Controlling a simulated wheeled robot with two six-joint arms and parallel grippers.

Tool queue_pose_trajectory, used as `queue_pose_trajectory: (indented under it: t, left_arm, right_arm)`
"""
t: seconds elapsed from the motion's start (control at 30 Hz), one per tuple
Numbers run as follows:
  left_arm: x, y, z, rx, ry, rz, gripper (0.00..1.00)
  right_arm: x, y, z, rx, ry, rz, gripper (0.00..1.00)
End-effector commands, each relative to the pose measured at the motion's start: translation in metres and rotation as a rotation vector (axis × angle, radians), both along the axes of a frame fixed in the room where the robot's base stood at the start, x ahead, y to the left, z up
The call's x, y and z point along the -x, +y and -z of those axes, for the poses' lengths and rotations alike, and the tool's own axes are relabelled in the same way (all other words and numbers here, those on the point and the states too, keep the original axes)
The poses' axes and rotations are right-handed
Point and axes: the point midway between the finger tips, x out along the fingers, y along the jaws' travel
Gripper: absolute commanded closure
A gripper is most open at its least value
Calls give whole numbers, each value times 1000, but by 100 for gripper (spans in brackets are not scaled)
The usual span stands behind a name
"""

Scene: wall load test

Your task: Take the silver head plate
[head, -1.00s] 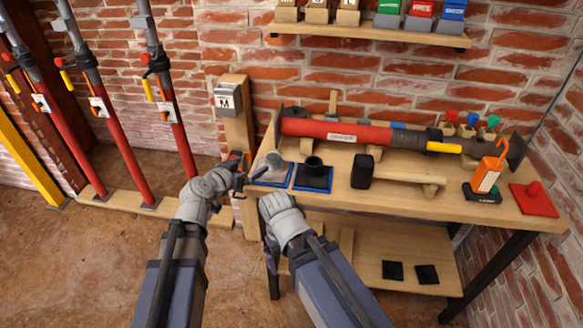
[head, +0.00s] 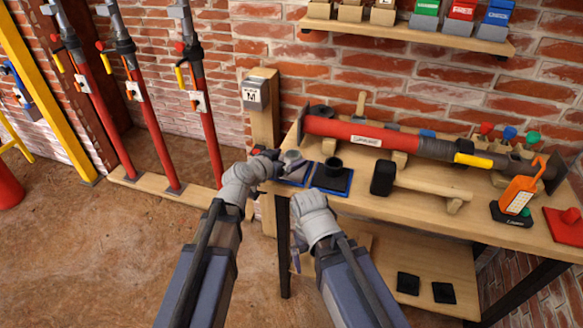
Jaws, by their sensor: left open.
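The silver head plate (head: 292,167), with a grey raised socket, lies on a blue-edged mat at the left end of the workbench. A similar black plate (head: 331,177) lies on a blue-edged mat just right of it. My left gripper (head: 271,160) is at the bench's left edge, beside the silver plate's left side. It is open, but its fingers are small and dark, and I cannot tell whether they touch the plate. My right gripper (head: 296,260) is low in front of the bench, largely hidden by its own wrist; its jaws are not clear.
A red strut (head: 350,134) lies along the back of the workbench (head: 410,210). A wooden post (head: 264,120) rises behind my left gripper. Red props (head: 150,130) stand left.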

Motion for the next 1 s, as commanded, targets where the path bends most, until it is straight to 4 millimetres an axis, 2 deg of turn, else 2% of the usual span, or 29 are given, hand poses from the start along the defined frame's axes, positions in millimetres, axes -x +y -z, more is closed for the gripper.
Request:
queue_pose_trajectory:
  t: [0.17,0.4,0.67,1.0]
  left_arm:
    - [-10,-8,5,-2,0,2,0]
    - [-35,-29,17,-1,-1,0,0]
    - [-37,-31,17,0,0,0,0]
    - [-37,-31,17,0,0,0,36]
  right_arm:
    - [0,0,5,0,0,0,0]
    - [0,0,17,0,0,0,0]
    - [0,0,17,0,0,0,0]
    - [0,0,17,0,0,0,0]
